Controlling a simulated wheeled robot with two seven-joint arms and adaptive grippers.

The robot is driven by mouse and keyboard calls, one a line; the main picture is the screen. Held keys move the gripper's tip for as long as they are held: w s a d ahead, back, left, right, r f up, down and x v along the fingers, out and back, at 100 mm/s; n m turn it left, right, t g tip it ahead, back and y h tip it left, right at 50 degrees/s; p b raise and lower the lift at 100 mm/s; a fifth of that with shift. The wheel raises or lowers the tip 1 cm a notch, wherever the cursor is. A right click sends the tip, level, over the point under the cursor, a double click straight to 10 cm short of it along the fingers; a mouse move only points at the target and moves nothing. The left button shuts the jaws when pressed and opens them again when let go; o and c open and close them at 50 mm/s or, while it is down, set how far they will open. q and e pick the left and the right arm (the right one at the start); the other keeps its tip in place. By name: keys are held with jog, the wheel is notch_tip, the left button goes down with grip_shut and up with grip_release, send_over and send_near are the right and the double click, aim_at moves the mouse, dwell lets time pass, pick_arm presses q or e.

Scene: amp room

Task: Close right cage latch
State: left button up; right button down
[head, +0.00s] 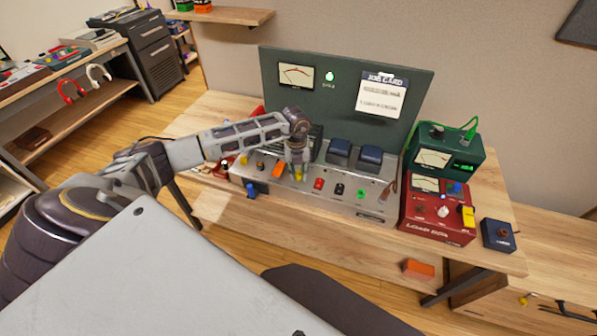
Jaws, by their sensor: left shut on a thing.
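The silver amp chassis (338,196) sits on the wooden bench with a row of small coloured parts along its front. My left gripper (298,176) points down at its front edge, shut on a small yellow piece (298,179). The left arm and gripper hide most of the dark cage behind; I cannot tell whether the yellow piece is its right latch. An orange piece (277,170) is just left of the gripper, and a red one (319,184) just right. My right gripper is not in view.
Two dark blue blocks (370,157) stand on the chassis, right of the gripper. A green panel (345,85) rises behind. A red load box (438,218), a green meter box (443,155) and a blue pedal (498,235) stand at the right.

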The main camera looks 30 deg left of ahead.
aim_at(297, 173)
pick_arm(q)
jog(key=o, duration=1)
jog(key=shift+o, duration=0.2)
notch_tip(297, 173, up, 12)
jog(key=shift+a, duration=0.2)
jog(key=shift+s, duration=0.1)
dwell(0.6)
